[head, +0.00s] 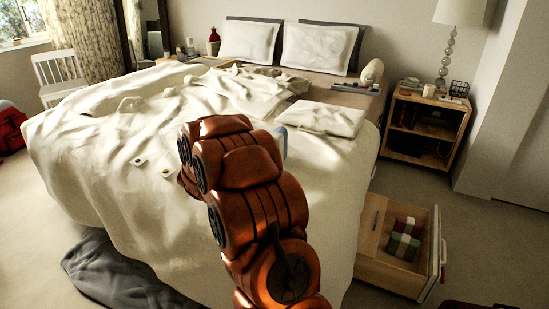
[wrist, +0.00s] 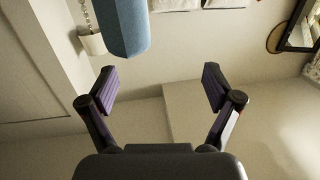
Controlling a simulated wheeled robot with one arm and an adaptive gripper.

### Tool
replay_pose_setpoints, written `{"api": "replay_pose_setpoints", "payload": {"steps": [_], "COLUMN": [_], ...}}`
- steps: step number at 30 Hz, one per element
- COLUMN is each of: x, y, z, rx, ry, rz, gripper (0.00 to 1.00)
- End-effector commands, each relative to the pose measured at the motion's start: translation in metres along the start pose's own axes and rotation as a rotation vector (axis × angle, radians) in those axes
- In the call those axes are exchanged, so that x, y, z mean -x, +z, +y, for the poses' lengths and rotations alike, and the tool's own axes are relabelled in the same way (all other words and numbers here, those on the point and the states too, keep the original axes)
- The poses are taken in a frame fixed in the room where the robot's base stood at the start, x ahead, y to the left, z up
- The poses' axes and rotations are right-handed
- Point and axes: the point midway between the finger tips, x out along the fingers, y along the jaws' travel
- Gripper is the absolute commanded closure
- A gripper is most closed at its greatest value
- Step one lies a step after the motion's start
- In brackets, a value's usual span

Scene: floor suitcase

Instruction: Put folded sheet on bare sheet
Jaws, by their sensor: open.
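A pale, flat folded sheet (head: 325,119) lies on the right side of the bed, below the pillows. The bed is spread with a wide cream sheet (head: 95,170), rumpled on top and hanging over the sides. I cannot tell which part is the bare sheet. My orange arm rises in front of the bed and hides part of it; its gripper is hidden in the head view. In the wrist view my gripper (wrist: 159,85) is open, its fingers wide apart and nothing between them. It faces the upside-down wall.
A blue rounded thing (wrist: 123,25) of unclear kind hangs into the wrist view. A nightstand (head: 425,125) with a lamp (head: 460,12) stands to the right. An open drawer (head: 385,262) sticks out at the lower right. Dark cloth (head: 118,278) lies on the floor.

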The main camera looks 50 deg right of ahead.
Motion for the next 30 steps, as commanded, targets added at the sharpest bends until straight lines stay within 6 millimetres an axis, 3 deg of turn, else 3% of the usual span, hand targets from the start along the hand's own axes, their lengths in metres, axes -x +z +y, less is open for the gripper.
{"api": "replay_pose_setpoints", "payload": {"steps": [3, 7, 20, 30], "x": [-0.01, -0.016, -0.05, -0.088], "y": [0.007, 0.006, 0.005, 0.003], "z": [0.021, 0.033, 0.039, 0.043], "rx": [0.019, 0.031, 0.032, 0.031], "ry": [0.077, 0.118, 0.124, 0.122], "rz": [0.052, 0.081, 0.084, 0.084], "gripper": [0.1, 0.1, 0.1, 0.1]}}
